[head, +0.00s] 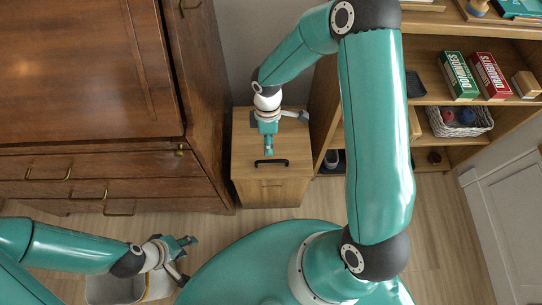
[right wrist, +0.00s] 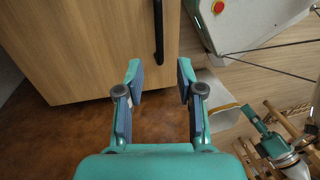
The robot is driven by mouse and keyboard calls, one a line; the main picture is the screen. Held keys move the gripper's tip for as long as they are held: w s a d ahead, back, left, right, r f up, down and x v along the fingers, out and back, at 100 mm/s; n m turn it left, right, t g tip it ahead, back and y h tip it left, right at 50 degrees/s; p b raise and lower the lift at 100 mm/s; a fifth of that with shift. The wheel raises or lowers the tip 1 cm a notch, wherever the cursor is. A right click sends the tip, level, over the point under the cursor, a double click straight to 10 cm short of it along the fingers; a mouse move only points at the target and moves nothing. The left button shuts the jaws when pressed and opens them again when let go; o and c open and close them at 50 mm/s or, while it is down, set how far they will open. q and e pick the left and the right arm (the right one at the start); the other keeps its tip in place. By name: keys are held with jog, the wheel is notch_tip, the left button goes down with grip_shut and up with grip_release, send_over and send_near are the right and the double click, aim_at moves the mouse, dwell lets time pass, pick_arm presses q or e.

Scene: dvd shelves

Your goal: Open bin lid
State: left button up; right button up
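A wooden box (head: 262,185) stands between the dresser and the shelves. A black bar handle (head: 270,162) sits near the front edge of its top, and this handle also shows in the right wrist view (right wrist: 158,32). I see no gap at the lid. My right gripper (head: 268,150) is over the box top, behind the handle and apart from it. In the right wrist view its two fingers (right wrist: 160,78) are spread with nothing between them. My left gripper (head: 190,258) is at the lower left, fingers apart and empty, beside a pale open container (head: 115,290).
A brown dresser (head: 100,190) stands close on the left of the box. Wooden shelves (head: 430,99) with game boxes (head: 458,76) and a basket (head: 460,130) stand on the right. The wooden floor (head: 440,225) is open at the lower right. A white door (head: 512,205) is at the right edge.

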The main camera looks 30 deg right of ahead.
aim_at(269, 161)
jog(key=f, duration=0.2)
jog(key=s+f, duration=0.1)
jog(key=f, duration=0.1)
jog(key=f+b, duration=0.1)
jog(key=f, duration=0.2)
jog(key=shift+s+a+f, duration=0.1)
jog(key=shift+s+a, duration=0.05)
jog(key=shift+a, duration=0.25)
grip_shut()
